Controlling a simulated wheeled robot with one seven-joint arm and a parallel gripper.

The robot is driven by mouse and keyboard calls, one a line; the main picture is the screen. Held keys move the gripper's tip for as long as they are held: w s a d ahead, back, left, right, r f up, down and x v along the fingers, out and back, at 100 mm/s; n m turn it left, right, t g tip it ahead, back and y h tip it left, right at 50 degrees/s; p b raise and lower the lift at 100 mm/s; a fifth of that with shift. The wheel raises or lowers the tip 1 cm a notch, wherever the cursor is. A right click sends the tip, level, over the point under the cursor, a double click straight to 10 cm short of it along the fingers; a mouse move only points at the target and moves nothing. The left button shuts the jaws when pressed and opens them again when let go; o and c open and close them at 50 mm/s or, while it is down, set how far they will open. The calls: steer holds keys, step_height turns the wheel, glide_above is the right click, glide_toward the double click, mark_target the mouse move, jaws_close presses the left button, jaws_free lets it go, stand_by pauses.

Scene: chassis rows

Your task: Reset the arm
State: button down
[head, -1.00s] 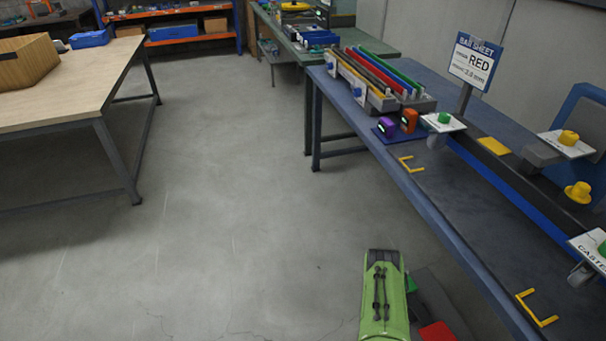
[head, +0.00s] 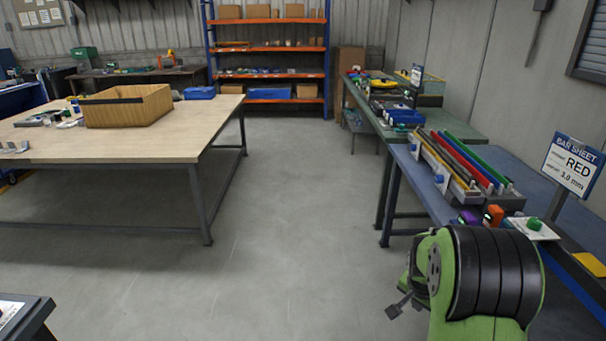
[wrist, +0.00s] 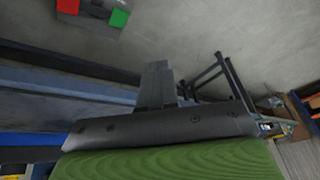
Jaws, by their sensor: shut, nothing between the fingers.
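My arm, green with a black ribbed joint, stands at the lower right of the head view, in front of the blue bench (head: 424,187). A small dark end piece, which looks like my gripper (head: 394,312), shows low on its left side over the floor. In the wrist view my gripper (wrist: 158,84) points away from the camera with its dark fingers together. It is shut and empty. Nothing touches the fingers. Part of the blue bench (wrist: 60,90) lies to their left in that view.
Coloured bars in a rack (head: 465,165), a bar sheet sign (head: 572,166) and a purple block (head: 468,216) stand on the blue bench. A wooden table (head: 190,140) with a box (head: 128,105) is at left. The floor (head: 290,220) between is clear.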

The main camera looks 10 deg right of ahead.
steer(key=s+a+r+n+t+y+p, duration=0.1)
steer(key=s+a+r+n, duration=0.3)
steer(key=a+r, duration=0.6)
steer(key=s+a+r+n+p, duration=0.1)
steer(key=s+a+r+n, duration=0.1)
steer(key=s, duration=0.4)
steer(key=s+a+r+n+t+y, duration=0.1)
steer(key=s+a+r+n, duration=0.1)
steer(key=s+a+r, duration=0.2)
steer(key=s+a+r+n+y+p, duration=0.1)
steer(key=s+a+r+n, duration=0.2)
steer(key=s, duration=0.6)
steer(key=shift+a+r+p, duration=0.35)
steer(key=shift+r, duration=0.15)
